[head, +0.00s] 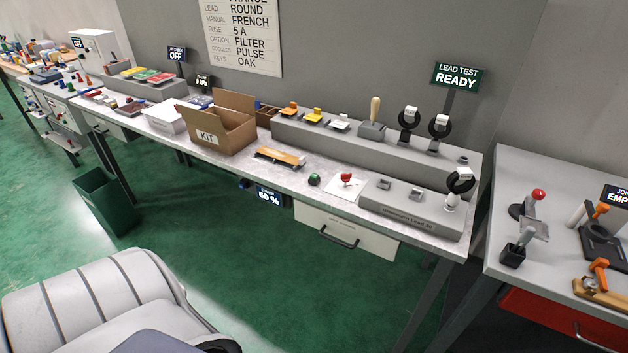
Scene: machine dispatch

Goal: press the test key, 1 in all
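I cannot tell for sure which part is the test key. A small green button-like piece (314,179) sits on the grey bench near its front edge. A red-topped piece (346,178) stands on a white sheet (338,189) just right of it. A long grey block (408,213) with a printed front label lies at the bench's right front, with two small raised pieces on top and a black ring holder (460,181) at its right end. A sign (455,76) behind reads "LEAD TEST READY". Neither gripper is in view.
An open cardboard box marked KIT (220,123) stands mid-bench. A grey raised shelf (345,135) along the back carries coloured pieces and ring holders. A drawer (344,229) hangs below. A second table (568,175) with tools stands right, a green bin (105,200) left.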

